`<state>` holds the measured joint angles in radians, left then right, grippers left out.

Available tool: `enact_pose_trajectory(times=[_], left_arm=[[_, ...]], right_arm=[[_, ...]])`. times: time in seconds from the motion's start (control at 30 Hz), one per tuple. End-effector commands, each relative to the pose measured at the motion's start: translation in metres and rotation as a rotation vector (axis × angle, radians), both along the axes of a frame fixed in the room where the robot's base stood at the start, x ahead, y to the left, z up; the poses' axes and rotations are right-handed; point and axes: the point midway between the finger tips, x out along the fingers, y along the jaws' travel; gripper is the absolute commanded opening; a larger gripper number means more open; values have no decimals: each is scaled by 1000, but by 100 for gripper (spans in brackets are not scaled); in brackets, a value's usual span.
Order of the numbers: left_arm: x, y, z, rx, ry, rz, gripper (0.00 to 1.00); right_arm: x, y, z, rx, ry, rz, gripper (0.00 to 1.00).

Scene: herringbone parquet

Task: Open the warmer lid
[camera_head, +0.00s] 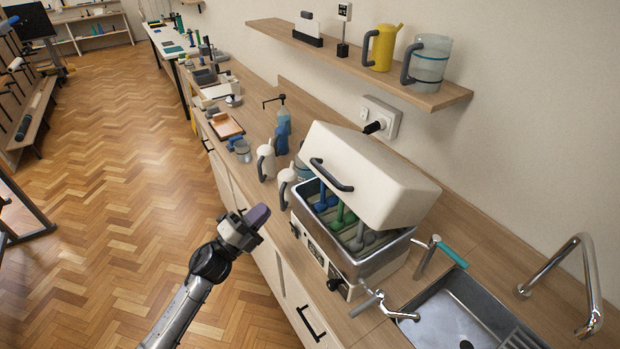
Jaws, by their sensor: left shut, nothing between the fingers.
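The warmer (345,265) is a steel box on the wooden counter. Its cream lid (375,180) is raised and tilted up toward the wall, with a dark handle (331,175) on its front edge. Inside the warmer, blue, green and grey items (340,216) show under the lid. My left gripper (259,216) is shut and empty, to the left of the warmer and in front of the counter edge, apart from the lid and its handle. My right gripper is not in view.
White bottles (266,160) and a blue pump bottle (283,130) stand left of the warmer. A sink (450,318) with taps lies to its right. A shelf (440,94) with jugs hangs above.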

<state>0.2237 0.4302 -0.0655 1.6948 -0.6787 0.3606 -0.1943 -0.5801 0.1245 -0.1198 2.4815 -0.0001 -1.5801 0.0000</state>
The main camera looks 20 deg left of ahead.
Motion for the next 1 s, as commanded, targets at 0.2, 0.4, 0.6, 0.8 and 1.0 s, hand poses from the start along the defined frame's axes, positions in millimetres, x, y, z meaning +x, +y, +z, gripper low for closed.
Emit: enact_pose_trajectory(times=[0.2, 0.4, 0.6, 0.8, 1.0], left_arm=[[-12, -17, 6, 53, -73, -101, 0], [2, -28, 17, 64, -85, -101, 0], [29, -47, 35, 62, -84, -99, 0], [55, -67, 51, 62, -83, -100, 0], [74, -80, 63, 61, -82, -99, 0]], right_arm=[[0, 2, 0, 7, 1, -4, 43], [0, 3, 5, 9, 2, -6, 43], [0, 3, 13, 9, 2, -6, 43], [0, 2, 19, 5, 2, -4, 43], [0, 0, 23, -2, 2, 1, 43]])
